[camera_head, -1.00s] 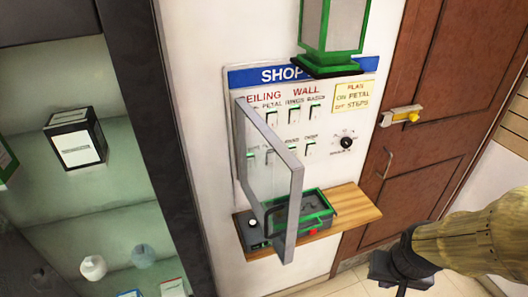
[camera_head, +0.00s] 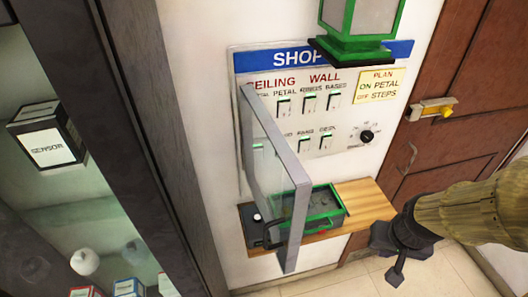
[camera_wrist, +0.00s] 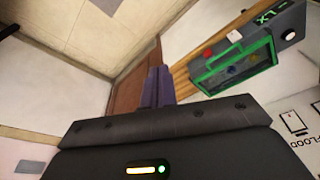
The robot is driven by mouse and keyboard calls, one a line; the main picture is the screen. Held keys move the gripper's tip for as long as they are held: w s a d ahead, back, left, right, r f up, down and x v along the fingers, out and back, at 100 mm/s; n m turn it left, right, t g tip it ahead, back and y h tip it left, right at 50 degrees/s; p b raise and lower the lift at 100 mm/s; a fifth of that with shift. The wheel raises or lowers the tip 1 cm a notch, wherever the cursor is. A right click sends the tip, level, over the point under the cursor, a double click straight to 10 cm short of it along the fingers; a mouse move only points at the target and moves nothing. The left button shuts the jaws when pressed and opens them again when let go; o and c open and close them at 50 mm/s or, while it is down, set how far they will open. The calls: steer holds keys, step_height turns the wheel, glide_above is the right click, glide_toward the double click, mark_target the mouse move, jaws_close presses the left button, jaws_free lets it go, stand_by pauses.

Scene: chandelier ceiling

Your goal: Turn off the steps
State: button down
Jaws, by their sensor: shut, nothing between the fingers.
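A white switch panel with a blue header (camera_head: 285,58) is on the wall, with two rows of small switches under the words CEILING and WALL. The top row shows a switch (camera_head: 284,106) under PETAL and others under RINGS and BASES. I cannot make out a STEPS label; some labels are blurred or behind the open glass door (camera_head: 270,180). A yellow note (camera_head: 381,86) reads PLAN, ON PETAL, OFF STEPS. My gripper (camera_head: 396,272) is shut and empty, low and right of the panel, apart from it. Its closed fingers (camera_wrist: 157,87) point ahead in the wrist view.
A wooden shelf (camera_head: 370,203) below the panel carries a green-framed grey box (camera_head: 325,208). A green lantern (camera_head: 358,25) hangs over the panel's top. A round dial (camera_head: 366,137) is at right. A brown door (camera_head: 455,100) stands beyond; a display case is at left.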

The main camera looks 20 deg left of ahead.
steer(key=w+a+r+n+y+b, duration=0.1)
steer(key=w+a+r+n+y, duration=0.1)
steer(key=a+n, duration=0.5)
steer(key=w+a+r+n+y, duration=0.3)
steer(key=w+a+n, duration=0.4)
steer(key=a, duration=0.4)
steer(key=w+a+r+n+y+b, duration=0.1)
steer(key=w+a+r+n, duration=0.3)
steer(key=a+n, duration=0.4)
steer(key=shift+w+a+n+y+b, duration=0.4)
steer(key=shift+w+n+y, duration=0.15)
steer(key=shift+y, duration=0.15)
steer(key=shift+a, duration=0.1)
steer(key=w+a+f+p, duration=0.5)
steer(key=a+f+p, duration=0.1)
steer(key=a+f, duration=0.1)
steer(key=shift+w+a+p, duration=0.2)
steer(key=shift+a+p, duration=0.1)
steer(key=shift+a, duration=0.15)
steer(key=shift+w+d, duration=0.1)
